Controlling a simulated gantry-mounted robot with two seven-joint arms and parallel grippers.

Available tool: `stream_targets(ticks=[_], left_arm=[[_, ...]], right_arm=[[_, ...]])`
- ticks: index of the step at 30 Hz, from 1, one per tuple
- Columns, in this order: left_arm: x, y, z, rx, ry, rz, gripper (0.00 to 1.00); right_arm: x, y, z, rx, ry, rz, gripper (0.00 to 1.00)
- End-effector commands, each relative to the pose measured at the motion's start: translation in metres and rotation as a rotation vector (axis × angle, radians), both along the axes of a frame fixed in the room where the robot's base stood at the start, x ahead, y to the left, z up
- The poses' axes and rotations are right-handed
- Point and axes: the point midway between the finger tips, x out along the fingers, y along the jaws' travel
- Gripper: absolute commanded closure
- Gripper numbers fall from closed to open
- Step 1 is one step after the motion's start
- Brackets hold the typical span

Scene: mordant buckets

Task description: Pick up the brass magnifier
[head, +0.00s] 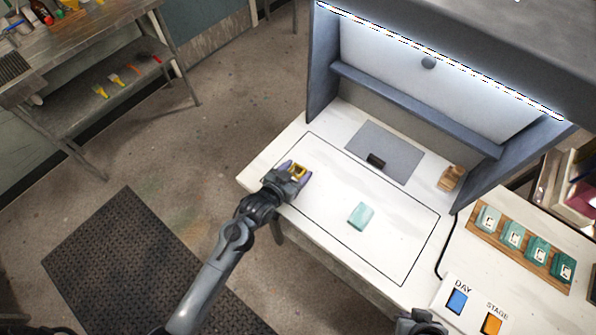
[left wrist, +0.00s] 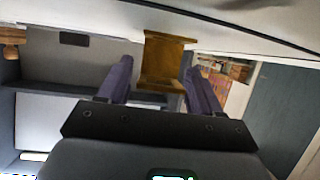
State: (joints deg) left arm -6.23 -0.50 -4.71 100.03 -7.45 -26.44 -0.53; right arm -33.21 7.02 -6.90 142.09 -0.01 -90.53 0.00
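The brass magnifier (head: 299,170) is a small square gold-coloured frame near the left corner of the white table. My left gripper (head: 296,174) is over that corner, with its purple fingers on either side of the magnifier. In the left wrist view the magnifier (left wrist: 163,60) stands between the two fingertips (left wrist: 158,75). A gap shows between it and the left-hand finger; the other finger looks close to it, and I cannot tell whether they touch. A grey part of my right arm (head: 421,323) shows at the bottom edge; its fingers cannot be made out.
A teal block (head: 361,216) lies mid-table. A grey mat (head: 400,152) with a small dark object (head: 376,160) is behind it, and a wooden piece (head: 451,178) is at the right. The lit booth (head: 323,60) walls the back. A wooden rack (head: 534,264) holds several teal pieces.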

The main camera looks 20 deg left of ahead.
Motion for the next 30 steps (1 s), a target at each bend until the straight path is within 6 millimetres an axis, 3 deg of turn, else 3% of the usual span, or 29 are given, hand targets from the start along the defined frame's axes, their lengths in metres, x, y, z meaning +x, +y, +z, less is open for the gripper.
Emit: stream_targets(ticks=[1,9,22,30], left_arm=[[0.0,0.0,0.0,0.0,0.0,0.0,0.43],[0.0,0.0,0.0,0.0,0.0,0.0,0.85],[0.0,0.0,0.008,0.001,-0.001,0.0,0.85],[0.001,0.001,0.046,0.001,-0.005,0.0,0.85]], right_arm=[[0.0,-0.001,0.0,-0.002,0.0,0.001,1.0],[0.0,-0.001,0.0,-0.004,0.0,0.002,1.0],[0.0,0.001,0.001,0.004,0.001,-0.003,1.0],[0.0,0.001,0.004,0.007,0.001,-0.005,1.0]])
